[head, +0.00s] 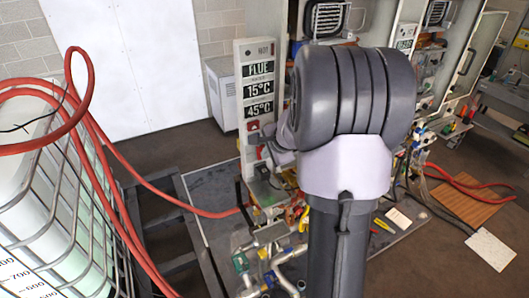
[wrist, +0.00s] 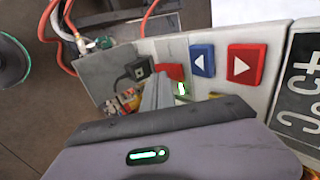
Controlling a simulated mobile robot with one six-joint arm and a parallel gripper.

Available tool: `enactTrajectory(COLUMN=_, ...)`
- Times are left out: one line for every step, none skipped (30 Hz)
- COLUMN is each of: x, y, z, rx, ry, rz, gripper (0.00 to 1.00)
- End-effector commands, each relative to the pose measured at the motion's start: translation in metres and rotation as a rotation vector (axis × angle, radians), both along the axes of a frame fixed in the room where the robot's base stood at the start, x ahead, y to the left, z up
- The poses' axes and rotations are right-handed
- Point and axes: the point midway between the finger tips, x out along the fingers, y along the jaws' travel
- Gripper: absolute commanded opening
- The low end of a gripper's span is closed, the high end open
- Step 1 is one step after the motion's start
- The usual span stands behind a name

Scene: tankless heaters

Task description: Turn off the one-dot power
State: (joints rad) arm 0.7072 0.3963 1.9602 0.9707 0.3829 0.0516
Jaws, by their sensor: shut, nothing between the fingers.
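A tall white control panel (head: 257,85) stands left of my arm in the head view, with displays reading FLUE, 15°C and 45°C. In the wrist view it carries a blue arrow button (wrist: 202,60) and a red arrow button (wrist: 246,63). A red switch-like part (wrist: 169,72) sits nearer my gripper, partly hidden by it. No one-dot mark is readable on any of them. My gripper (wrist: 157,90) is shut and empty, its fingers in front of the panel's lower end, close to the red part; whether they touch cannot be told.
A black socket-like box (wrist: 137,71) sits beside the panel's lower end. Red hoses (head: 90,120) loop at the left around a caged tank (head: 60,215). Tools and fittings clutter the mat (head: 215,190) below. Open heater cabinets stand behind my arm.

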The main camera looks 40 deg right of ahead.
Motion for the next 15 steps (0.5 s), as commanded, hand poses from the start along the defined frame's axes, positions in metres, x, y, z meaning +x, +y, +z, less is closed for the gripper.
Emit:
enactTrajectory(x=0.004, y=-0.0011, z=-0.0013, rx=0.0, ry=0.001, rz=0.0, gripper=0.0)
enactTrajectory(x=0.0059, y=-0.0016, z=-0.0024, rx=0.0, ry=0.0, rz=0.0, gripper=0.0)
enactTrajectory(x=0.0076, y=-0.0021, z=-0.0036, rx=0.0, ry=0.0, rz=-0.001, gripper=0.0)
enactTrajectory(x=0.0086, y=-0.0025, z=-0.0045, rx=0.0, ry=0.0, rz=-0.001, gripper=0.0)
enactTrajectory(x=0.0094, y=-0.0027, z=-0.005, rx=0.0, ry=0.0, rz=-0.001, gripper=0.0)
enactTrajectory(x=0.01, y=-0.0028, z=-0.0055, rx=0.0, ry=0.0, rz=-0.001, gripper=0.0)
enactTrajectory(x=0.0102, y=-0.0028, z=-0.0058, rx=0.0, ry=0.0, rz=-0.001, gripper=0.0)
enactTrajectory(x=0.0102, y=-0.0029, z=-0.0059, rx=0.0, ry=0.0, rz=-0.001, gripper=0.0)
enactTrajectory(x=0.0102, y=-0.0028, z=-0.0058, rx=0.0, ry=0.0, rz=-0.001, gripper=0.0)
enactTrajectory(x=0.0102, y=-0.0028, z=-0.0058, rx=0.0, ry=0.0, rz=-0.001, gripper=0.0)
enactTrajectory(x=0.0101, y=-0.0028, z=-0.0057, rx=0.0, ry=0.0, rz=-0.001, gripper=0.0)
enactTrajectory(x=0.01, y=-0.0028, z=-0.0058, rx=0.0, ry=0.0, rz=-0.001, gripper=0.0)
enactTrajectory(x=0.0101, y=-0.0028, z=-0.0057, rx=0.0, ry=0.0, rz=-0.001, gripper=0.0)
enactTrajectory(x=0.01, y=-0.0028, z=-0.0058, rx=0.0, ry=-0.001, rz=-0.001, gripper=0.0)
enactTrajectory(x=0.01, y=-0.0028, z=-0.0063, rx=-0.001, ry=-0.002, rz=-0.001, gripper=0.0)
